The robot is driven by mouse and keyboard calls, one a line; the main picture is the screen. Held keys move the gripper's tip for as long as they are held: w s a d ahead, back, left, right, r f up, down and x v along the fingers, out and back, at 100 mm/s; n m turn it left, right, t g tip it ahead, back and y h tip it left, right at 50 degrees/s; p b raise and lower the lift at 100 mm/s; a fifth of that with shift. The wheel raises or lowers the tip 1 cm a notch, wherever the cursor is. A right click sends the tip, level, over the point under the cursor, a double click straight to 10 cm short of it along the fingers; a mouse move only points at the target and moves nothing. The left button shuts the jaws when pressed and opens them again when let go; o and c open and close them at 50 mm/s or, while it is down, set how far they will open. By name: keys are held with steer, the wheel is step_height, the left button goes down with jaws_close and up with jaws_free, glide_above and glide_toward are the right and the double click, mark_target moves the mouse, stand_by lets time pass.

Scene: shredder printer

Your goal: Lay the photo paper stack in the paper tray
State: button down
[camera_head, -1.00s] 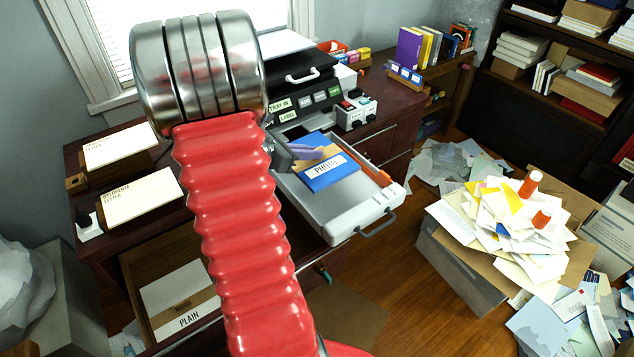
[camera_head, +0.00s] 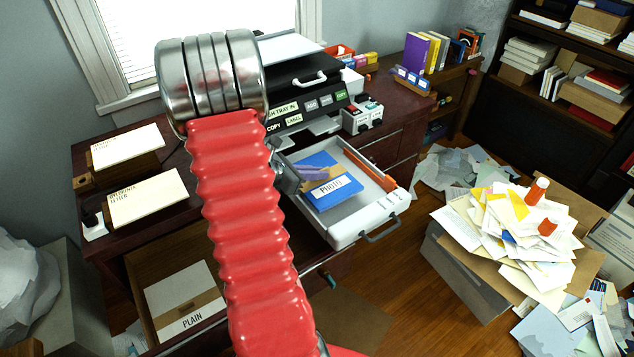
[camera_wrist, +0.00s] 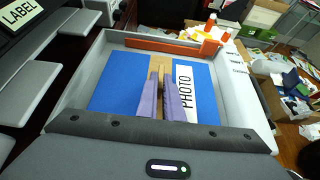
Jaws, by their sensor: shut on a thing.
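The photo paper stack (camera_head: 341,188) is a blue packet with a tan band and a white PHOTO label. It is in the open paper tray (camera_head: 345,231), inside the tray's walls; in the wrist view the stack (camera_wrist: 120,88) lies between the tray walls (camera_wrist: 243,105). I cannot tell whether it rests fully on the tray floor. My gripper (camera_head: 311,173) has purple fingers at the stack's tan band. In the wrist view the fingers (camera_wrist: 164,80) are shut on the band part of the stack. The stack's near edge is hidden by my wrist.
An orange guide (camera_head: 372,170) runs along the tray's right side. The printer (camera_head: 300,85) stands behind the tray. A box heaped with paper (camera_head: 510,230) stands on the floor at right. An open drawer with a PLAIN stack (camera_head: 185,300) is at lower left.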

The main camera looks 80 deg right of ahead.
mark_target(315, 182)
steer(key=shift+f, duration=1.9)
steer(key=shift+f, duration=0.1)
steer(key=c, duration=1.9)
jaws_free()
steer(key=shift+w+a+r, duration=0.25)
steer(key=shift+r, duration=0.1)
steer(key=v, duration=1.1)
steer(key=shift+a, duration=0.1)
